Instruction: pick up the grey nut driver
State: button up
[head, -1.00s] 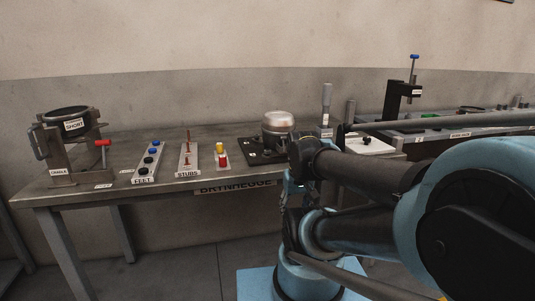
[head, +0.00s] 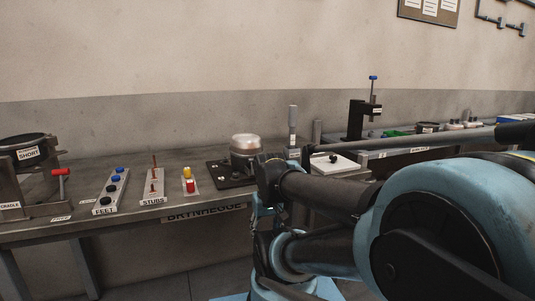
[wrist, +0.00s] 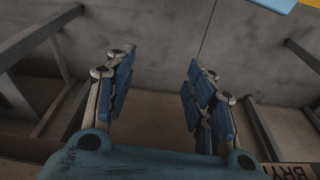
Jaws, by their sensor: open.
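An upright grey-handled tool (head: 293,118), which looks like the grey nut driver, stands at the back of the bench in the head view, right of the domed compressor (head: 245,146). Its lower end is small and hard to make out. My gripper (wrist: 160,68) shows in the wrist view with its blue-padded fingers spread and nothing between them. Floor and bench legs lie beyond the fingers, and the tool is not in the wrist view. In the head view my arm crosses in front of the bench's right part, and I cannot make out the fingers there.
The bench (head: 130,187) carries a cradle (head: 28,180) holding a ring, a feet tray (head: 112,190), a stubs tray (head: 153,187) and a tray of red and yellow pieces (head: 190,182). A white plate (head: 335,164) and a dark press-like stand (head: 358,122) are farther right.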

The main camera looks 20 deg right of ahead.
aim_at(293, 114)
jog(key=k, duration=1)
jog(key=z, duration=0.45)
jog(key=i, duration=0.75)
jog(key=u, duration=0.1)
